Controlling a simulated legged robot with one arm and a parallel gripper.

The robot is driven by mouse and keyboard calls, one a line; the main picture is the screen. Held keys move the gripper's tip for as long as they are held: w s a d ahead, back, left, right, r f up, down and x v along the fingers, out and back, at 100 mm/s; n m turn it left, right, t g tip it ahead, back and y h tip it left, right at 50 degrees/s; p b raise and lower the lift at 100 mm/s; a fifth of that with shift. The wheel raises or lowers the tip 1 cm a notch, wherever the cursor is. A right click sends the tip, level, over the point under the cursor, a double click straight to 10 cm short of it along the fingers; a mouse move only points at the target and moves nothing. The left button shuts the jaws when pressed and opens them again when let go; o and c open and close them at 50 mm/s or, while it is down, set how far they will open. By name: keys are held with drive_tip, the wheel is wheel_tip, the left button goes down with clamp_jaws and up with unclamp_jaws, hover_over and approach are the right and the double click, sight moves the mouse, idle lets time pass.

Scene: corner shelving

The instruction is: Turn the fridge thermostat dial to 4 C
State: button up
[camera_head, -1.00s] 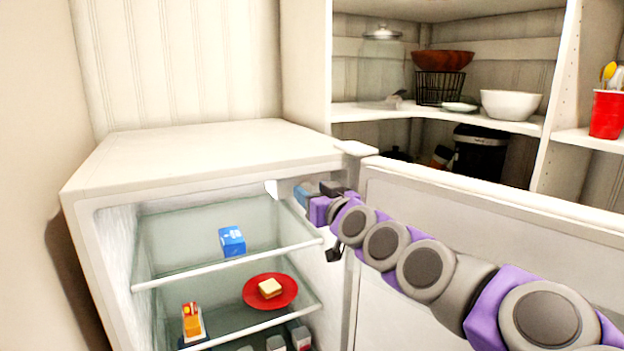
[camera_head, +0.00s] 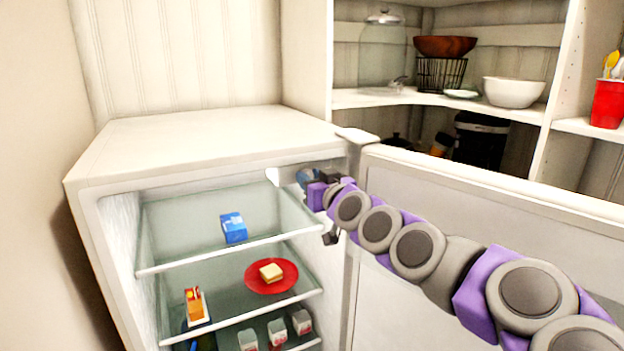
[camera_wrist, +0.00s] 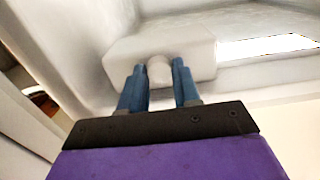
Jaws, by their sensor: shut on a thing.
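The thermostat housing (camera_wrist: 199,50) is a white block under the fridge's ceiling in the wrist view. A small rounded white dial (camera_wrist: 160,70) sticks out of its front. The two blue fingers of my gripper (camera_wrist: 158,82) stand on either side of the dial, shut on it. No numbers or pointer on the dial can be made out. In the head view my gripper (camera_head: 305,178) reaches into the top right of the open fridge (camera_head: 215,140), and the dial is hidden there.
The open fridge door (camera_head: 420,190) stands to the right, behind my arm. Corner shelves (camera_head: 400,98) stand behind.

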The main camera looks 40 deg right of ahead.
drive_tip(key=shift+c, duration=0.7)
drive_tip(key=shift+m+b, duration=0.3)
drive_tip(key=shift+b, duration=0.4)
drive_tip(key=shift+d+f+m, duration=0.1)
drive_tip(key=shift+f+m, duration=0.05)
drive_tip(key=shift+m, duration=5.65)
drive_tip(key=shift+d+f+m, duration=0.1)
drive_tip(key=shift+f+m, duration=0.05)
drive_tip(key=shift+m, duration=5.65)
